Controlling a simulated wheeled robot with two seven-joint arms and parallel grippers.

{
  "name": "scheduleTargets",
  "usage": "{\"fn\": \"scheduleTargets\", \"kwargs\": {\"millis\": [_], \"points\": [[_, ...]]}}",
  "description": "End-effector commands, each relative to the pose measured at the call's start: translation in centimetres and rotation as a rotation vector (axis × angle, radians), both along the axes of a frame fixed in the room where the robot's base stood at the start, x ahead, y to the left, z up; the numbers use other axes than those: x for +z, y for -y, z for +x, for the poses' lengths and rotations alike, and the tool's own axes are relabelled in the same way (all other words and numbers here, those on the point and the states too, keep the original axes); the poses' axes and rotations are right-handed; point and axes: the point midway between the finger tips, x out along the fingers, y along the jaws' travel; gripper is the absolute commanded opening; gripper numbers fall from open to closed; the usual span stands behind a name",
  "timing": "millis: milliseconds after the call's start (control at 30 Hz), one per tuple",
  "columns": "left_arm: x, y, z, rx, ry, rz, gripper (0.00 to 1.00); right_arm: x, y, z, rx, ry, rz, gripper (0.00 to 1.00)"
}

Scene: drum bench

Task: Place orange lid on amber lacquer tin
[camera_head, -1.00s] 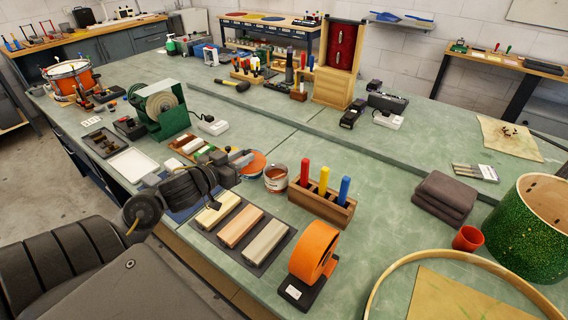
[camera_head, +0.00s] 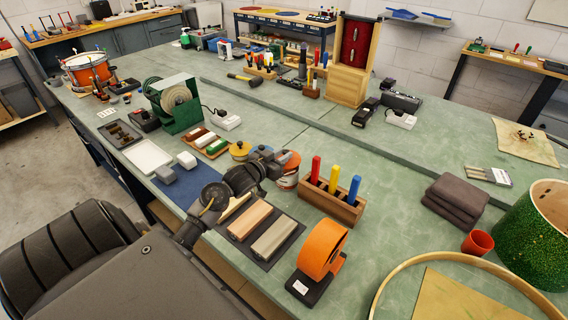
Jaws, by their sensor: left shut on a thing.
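The orange lid (camera_head: 292,160) is held at the jaws of my left gripper (camera_head: 279,157), which is shut on it. The lid shows right over the mouth of the amber lacquer tin (camera_head: 287,181), a small tin with a pale label. The tin stands on the bench just left of the wooden holder. The lid and gripper hide most of the tin's top. I cannot tell whether the lid touches the rim. My right gripper is not in view.
A wooden holder (camera_head: 328,204) with red, yellow and blue handles stands close right of the tin. A tray of sanding blocks (camera_head: 262,230) lies in front, below my left arm. An orange tape dispenser (camera_head: 320,255) stands nearer. A yellow-topped tin (camera_head: 240,150) is to the left.

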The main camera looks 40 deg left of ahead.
Motion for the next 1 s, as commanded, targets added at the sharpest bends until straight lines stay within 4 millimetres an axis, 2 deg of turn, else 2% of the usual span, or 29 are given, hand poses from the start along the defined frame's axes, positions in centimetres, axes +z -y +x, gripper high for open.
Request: {"fn": "scheduleTargets", "kwargs": {"millis": [67, 333, 733, 767, 900, 1000], "points": [[-0.3, 0.0, 0.2, -0.001, 0.0, -0.001, 0.0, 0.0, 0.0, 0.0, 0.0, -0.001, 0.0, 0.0], [-3.4, 0.1, 0.5, 0.0, -0.002, -0.001, 0.0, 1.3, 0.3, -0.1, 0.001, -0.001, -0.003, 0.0], [-4.0, 0.0, 0.5, 0.0, 0.0, 0.001, 0.0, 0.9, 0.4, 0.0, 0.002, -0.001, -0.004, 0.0], [-4.0, 0.0, 0.5, 0.0, 0.0, 0.001, 0.25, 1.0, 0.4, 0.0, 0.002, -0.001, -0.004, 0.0], [-3.9, 0.0, 0.5, 0.0, 0.0, 0.001, 0.43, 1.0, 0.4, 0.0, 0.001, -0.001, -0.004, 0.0], [-3.9, 0.0, 0.5, 0.0, 0.0, 0.001, 0.44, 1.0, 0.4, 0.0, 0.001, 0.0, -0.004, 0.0]]}}
